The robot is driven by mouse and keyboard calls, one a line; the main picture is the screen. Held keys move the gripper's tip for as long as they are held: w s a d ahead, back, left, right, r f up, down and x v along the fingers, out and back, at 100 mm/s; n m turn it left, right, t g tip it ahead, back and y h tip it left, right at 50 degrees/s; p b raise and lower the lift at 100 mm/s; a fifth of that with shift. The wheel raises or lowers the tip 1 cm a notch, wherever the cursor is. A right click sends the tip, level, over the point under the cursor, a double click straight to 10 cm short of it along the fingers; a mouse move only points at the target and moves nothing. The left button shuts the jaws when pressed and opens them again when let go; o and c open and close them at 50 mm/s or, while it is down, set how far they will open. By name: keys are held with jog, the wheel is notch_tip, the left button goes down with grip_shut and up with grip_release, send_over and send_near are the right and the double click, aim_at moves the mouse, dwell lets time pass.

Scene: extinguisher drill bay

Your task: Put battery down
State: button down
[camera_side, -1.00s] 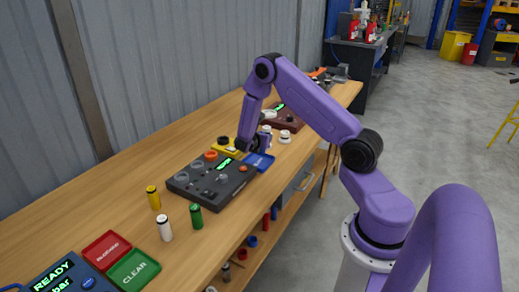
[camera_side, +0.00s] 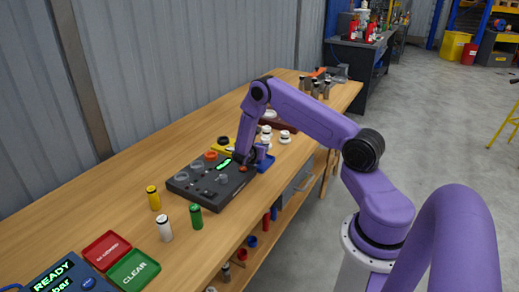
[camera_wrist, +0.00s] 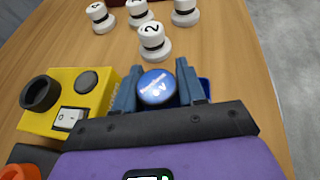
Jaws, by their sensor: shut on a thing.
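My gripper (camera_side: 243,159) is low over the right end of a dark grey panel (camera_side: 207,191) with round sockets and a green display.
A yellow box (camera_wrist: 62,118) with a black ring and switch stands close to the left finger. White numbered pieces (camera_wrist: 152,42) stand beyond. Yellow (camera_side: 153,198), white (camera_side: 165,228) and green (camera_side: 196,217) cylinders stand left of the panel. Red and green pads (camera_side: 134,269) lie farther left.

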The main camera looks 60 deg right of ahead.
jog(key=shift+f, duration=0.1)
jog(key=c, duration=0.7)
grip_release()
jog(key=shift+o, duration=0.2)
